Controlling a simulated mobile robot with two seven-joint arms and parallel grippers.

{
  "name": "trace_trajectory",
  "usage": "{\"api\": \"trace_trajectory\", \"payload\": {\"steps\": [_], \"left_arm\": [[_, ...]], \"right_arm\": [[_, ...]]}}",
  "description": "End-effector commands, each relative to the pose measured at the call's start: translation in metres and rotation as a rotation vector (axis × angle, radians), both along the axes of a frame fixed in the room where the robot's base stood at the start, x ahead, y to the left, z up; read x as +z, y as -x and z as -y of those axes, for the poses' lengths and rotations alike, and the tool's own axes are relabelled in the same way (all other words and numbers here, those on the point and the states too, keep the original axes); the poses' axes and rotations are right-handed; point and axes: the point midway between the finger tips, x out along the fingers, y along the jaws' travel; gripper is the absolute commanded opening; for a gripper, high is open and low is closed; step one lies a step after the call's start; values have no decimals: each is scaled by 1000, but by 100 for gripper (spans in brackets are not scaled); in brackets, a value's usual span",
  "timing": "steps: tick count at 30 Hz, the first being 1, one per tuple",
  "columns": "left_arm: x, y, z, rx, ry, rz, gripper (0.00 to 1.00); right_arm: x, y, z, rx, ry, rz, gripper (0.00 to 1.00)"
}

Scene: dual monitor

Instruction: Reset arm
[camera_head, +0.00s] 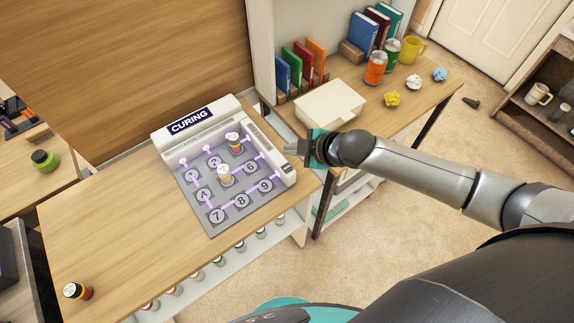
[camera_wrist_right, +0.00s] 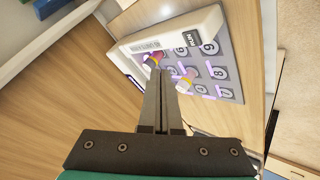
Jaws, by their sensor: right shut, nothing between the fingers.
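My right gripper (camera_head: 299,149) is shut and empty. It hangs at the right side of the white curing station, and its shut fingers (camera_wrist_right: 162,97) also show in the right wrist view. The curing station (camera_head: 291,170) has a "CURING" sign (camera_head: 191,121) and a grey pad (camera_head: 214,228) with numbered circles joined by glowing purple lines. Two small jars stand upright on the pad: one (camera_head: 234,143) near the back and one (camera_head: 225,176) at the middle. Both jars show in the right wrist view beyond the fingertips. My left gripper is not in view.
A side desk (camera_head: 425,88) at the right holds books, cans, a yellow mug (camera_head: 413,50), crumpled balls and a white box (camera_head: 329,104).

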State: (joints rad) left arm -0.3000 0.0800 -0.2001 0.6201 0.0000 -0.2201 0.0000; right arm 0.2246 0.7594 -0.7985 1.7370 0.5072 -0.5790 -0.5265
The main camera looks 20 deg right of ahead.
Motion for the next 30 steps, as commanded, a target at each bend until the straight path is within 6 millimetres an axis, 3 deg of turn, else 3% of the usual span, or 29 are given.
{"api": "trace_trajectory", "payload": {"steps": [14,17,21,23,26,30], "left_arm": [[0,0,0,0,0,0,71],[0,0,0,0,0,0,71],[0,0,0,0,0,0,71],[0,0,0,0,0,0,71],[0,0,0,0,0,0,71],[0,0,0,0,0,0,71]], "right_arm": [[0,4,-6,-4,-10,-9,0],[0,19,-24,-26,-44,-48,0],[7,55,-55,-129,-121,-147,0],[12,72,-61,-204,-152,-197,0],[20,98,-58,-355,-194,-280,0],[27,131,-38,-561,-219,-377,0]]}}
